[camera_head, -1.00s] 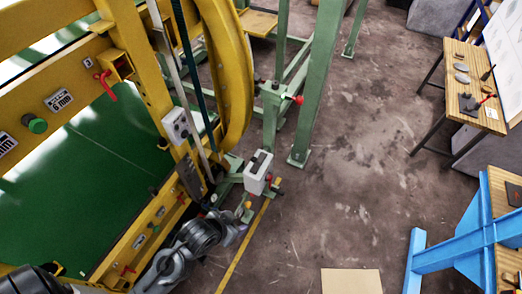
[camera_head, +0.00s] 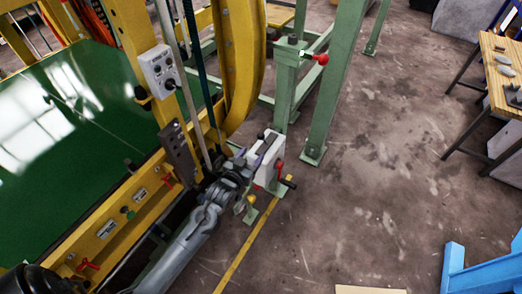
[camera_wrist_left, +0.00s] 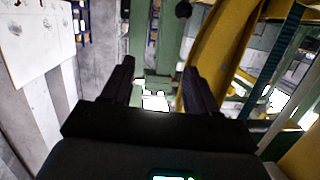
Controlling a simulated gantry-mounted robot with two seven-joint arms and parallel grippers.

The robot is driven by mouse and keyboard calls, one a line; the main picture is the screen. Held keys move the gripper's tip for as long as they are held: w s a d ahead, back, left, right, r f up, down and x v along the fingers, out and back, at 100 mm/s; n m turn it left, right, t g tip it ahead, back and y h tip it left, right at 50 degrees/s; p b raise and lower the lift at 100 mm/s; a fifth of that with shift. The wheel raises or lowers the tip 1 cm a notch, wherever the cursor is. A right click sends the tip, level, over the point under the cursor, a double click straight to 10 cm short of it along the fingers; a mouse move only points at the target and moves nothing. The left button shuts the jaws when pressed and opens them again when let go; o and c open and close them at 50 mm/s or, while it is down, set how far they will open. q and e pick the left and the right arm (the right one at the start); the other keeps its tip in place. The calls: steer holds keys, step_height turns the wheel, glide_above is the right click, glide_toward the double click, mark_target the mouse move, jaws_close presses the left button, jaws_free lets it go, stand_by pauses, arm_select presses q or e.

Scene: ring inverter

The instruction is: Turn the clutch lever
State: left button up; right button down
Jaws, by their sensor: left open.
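Which handle is the clutch lever is not marked. A white control box (camera_head: 262,172) stands on a green stand beside the yellow machine, with a red handle (camera_head: 278,170) and a black-ended lever (camera_head: 288,182) on its right side. My left gripper (camera_head: 262,150) is at the top of this box in the head view, partly merged with it; contact cannot be told. In the left wrist view my left gripper (camera_wrist_left: 160,88) is open, its two dark fingers apart, with a bright white shape (camera_wrist_left: 155,101) beyond and between them. My right gripper is not in view.
Red handles (camera_head: 87,265) line the yellow frame (camera_head: 115,235) at left. A grey switch box (camera_head: 160,70) hangs on the machine. Open floor (camera_head: 380,190) lies to the right, with a wooden bench (camera_head: 500,75) beyond.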

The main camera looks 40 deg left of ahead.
arm_select(q)
steer(key=n+t+y+b, duration=0.1)
steer(key=t+b, duration=0.1)
steer(key=b, duration=0.7)
glide_toward(259, 138)
steer(key=w+b, duration=0.1)
steer(key=shift+y, duration=0.3)
steer(key=b+x, duration=0.3)
steer(key=x, duration=0.7)
steer(key=shift+w, duration=0.4)
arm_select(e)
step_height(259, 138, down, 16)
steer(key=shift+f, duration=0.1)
arm_select(q)
jaws_close()
